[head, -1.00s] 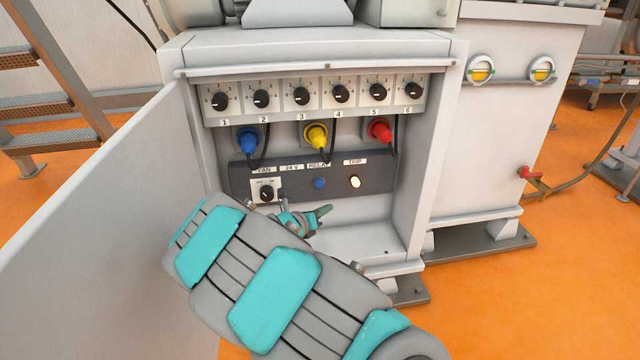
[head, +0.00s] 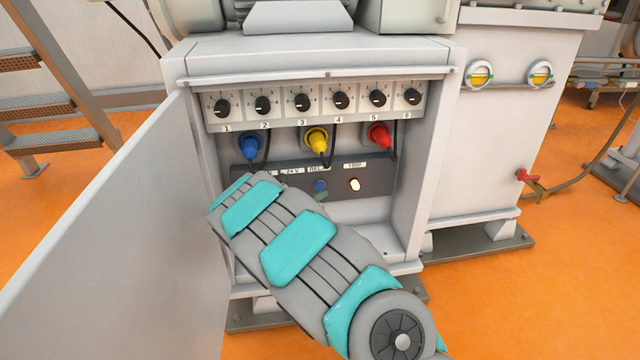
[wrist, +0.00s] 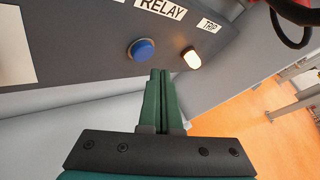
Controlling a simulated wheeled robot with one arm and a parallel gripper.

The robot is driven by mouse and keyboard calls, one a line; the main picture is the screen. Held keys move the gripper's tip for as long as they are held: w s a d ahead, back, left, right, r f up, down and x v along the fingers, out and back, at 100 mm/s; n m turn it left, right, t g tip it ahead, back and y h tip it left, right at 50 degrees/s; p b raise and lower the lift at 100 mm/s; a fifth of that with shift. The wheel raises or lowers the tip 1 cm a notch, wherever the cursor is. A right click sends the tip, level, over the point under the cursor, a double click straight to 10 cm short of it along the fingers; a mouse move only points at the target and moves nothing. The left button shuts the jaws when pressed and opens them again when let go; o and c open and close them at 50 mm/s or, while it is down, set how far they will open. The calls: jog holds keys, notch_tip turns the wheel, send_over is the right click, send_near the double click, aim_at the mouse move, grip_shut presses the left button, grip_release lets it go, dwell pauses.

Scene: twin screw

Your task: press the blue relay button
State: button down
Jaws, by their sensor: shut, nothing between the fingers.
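The blue relay button (head: 320,185) sits on the dark panel (head: 378,181) inside the open cabinet, under the RELAY label. In the wrist view the blue button (wrist: 142,49) is up and slightly left of my gripper (wrist: 160,72). The green fingers are shut together with nothing between them. In the head view a fingertip (head: 321,197) shows just below the button, and my arm hides the rest of the gripper. The fingertips look close to the panel, but I cannot tell whether they touch it.
The lit TRIP lamp (head: 355,185) is right of the button. Blue (head: 249,145), yellow (head: 316,140) and red (head: 379,134) plugs with hanging cables are above. A row of dials (head: 302,102) tops them. The open cabinet door (head: 110,230) stands left of my arm.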

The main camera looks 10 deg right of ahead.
jog(key=shift+w, duration=0.45)
jog(key=shift+w+p, duration=0.1)
jog(key=shift+p, duration=0.3)
dwell(1.5)
jog(key=shift+w+p, duration=0.35)
jog(key=shift+p, duration=0.05)
jog(key=shift+w+p, duration=0.45)
jog(key=shift+p, duration=0.05)
dwell(0.7)
jog(key=shift+s, duration=0.9)
